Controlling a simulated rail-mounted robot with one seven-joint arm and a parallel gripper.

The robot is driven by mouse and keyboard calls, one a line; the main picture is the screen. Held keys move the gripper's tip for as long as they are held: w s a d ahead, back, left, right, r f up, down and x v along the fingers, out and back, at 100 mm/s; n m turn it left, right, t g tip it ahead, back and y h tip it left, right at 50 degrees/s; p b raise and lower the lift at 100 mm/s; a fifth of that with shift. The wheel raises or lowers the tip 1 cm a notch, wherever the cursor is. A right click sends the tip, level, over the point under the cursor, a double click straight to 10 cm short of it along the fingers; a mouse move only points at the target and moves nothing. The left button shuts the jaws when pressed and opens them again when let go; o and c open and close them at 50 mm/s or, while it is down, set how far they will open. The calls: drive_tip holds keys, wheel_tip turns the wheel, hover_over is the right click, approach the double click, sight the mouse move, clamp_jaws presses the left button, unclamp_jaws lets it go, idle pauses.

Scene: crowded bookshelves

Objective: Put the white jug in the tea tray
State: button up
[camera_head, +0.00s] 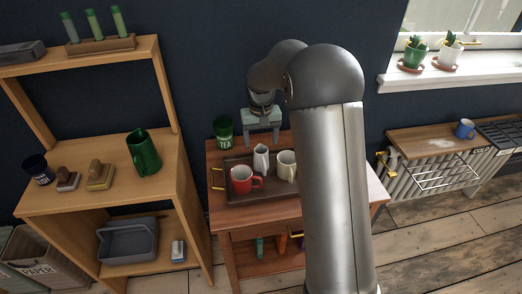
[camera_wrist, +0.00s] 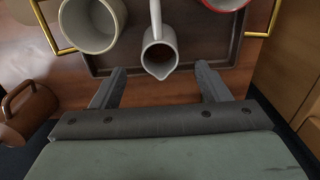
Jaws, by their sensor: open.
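The white jug (camera_head: 261,158) stands upright inside the dark brown tea tray (camera_head: 264,198) on the wooden cabinet. In the head view it is between a red mug (camera_head: 240,181) and a cream mug (camera_head: 287,166). My gripper (camera_head: 262,140) is open and empty, just behind and above the jug. In the wrist view the jug (camera_wrist: 159,50) is centred ahead of the gap between my fingers (camera_wrist: 160,72), with its spout toward me. It shows inside the tray's near rim (camera_wrist: 110,72). Whether a finger touches it I cannot tell.
A green TEA tin (camera_head: 223,132) stands behind the tray's left corner. In the wrist view the cream mug (camera_wrist: 92,24) is close beside the jug, the red mug (camera_wrist: 226,3) is at upper right, and a brown mug (camera_wrist: 28,112) is at left. Brass handles (camera_wrist: 262,22) edge the tray.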

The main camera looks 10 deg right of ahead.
drive_tip(key=s+r, duration=0.4)
drive_tip(key=s, duration=0.3)
drive_tip(key=s+r, duration=0.3)
drive_tip(key=s, duration=0.4)
drive_tip(key=s+f, duration=0.3)
drive_tip(key=s, duration=1.6)
drive_tip(key=shift+s+a+f+n, duration=0.15)
drive_tip(key=shift+s+a+n, duration=0.05)
drive_tip(key=shift+s+n, duration=0.15)
wheel_tip(320, 180, up, 7)
drive_tip(key=p, duration=0.6)
drive_tip(key=shift+a+f, duration=0.2)
drive_tip(key=shift+a, duration=0.25)
drive_tip(key=shift+w, duration=0.1)
